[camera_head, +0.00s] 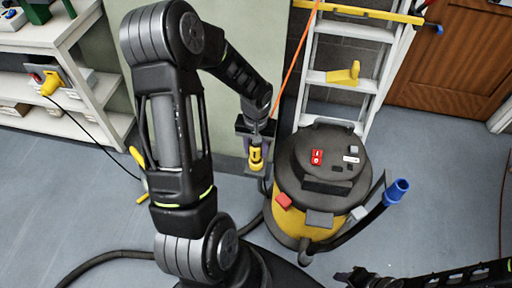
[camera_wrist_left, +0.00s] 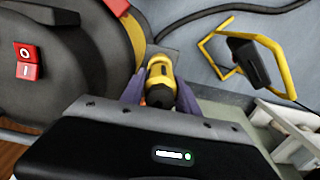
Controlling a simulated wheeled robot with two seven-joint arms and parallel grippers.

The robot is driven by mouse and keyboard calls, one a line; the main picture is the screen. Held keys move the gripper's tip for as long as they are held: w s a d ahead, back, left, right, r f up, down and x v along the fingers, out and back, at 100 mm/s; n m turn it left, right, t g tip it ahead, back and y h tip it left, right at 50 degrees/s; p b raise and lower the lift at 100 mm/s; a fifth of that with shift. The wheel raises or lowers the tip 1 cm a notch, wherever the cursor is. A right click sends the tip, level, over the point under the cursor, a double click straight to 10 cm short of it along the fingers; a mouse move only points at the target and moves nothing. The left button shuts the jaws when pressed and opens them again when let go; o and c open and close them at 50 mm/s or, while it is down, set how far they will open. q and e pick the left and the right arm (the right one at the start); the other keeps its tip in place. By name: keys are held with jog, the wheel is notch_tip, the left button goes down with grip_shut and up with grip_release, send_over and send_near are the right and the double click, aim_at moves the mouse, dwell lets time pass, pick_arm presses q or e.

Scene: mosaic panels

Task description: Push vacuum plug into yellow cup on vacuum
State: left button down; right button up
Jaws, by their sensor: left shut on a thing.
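My left gripper (camera_head: 256,150) is shut on a yellow and black plug (camera_head: 256,158), just left of the vacuum. In the left wrist view the plug (camera_wrist_left: 160,72) sits between the two fingers (camera_wrist_left: 158,95). The vacuum (camera_head: 322,165) has a dark round lid with a red switch and a yellow drum. I cannot pick out a separate yellow cup on it; the side facing the gripper is partly hidden. My right gripper (camera_head: 358,278) shows low in the head view, near the bottom edge, and its jaws are unclear.
A ladder (camera_head: 340,78) stands behind the vacuum. A blue-ended hose (camera_head: 396,190) rises at its right. A white shelf (camera_head: 70,120) is at the left. A yellow and black tool (camera_wrist_left: 248,60) lies on the floor. A dark hose (camera_head: 105,257) crosses the floor.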

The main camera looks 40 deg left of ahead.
pick_arm(q)
jog(key=shift+f+b, duration=1.55)
jog(key=shift+f, duration=0.15)
jog(key=shift+r, duration=0.1)
jog(key=c, duration=0.8)
grip_release()
jog(key=shift+r, duration=0.1)
notch_tip(320, 180, up, 8)
jog(key=shift+f+p, duration=0.2)
jog(key=shift+p, duration=0.45)
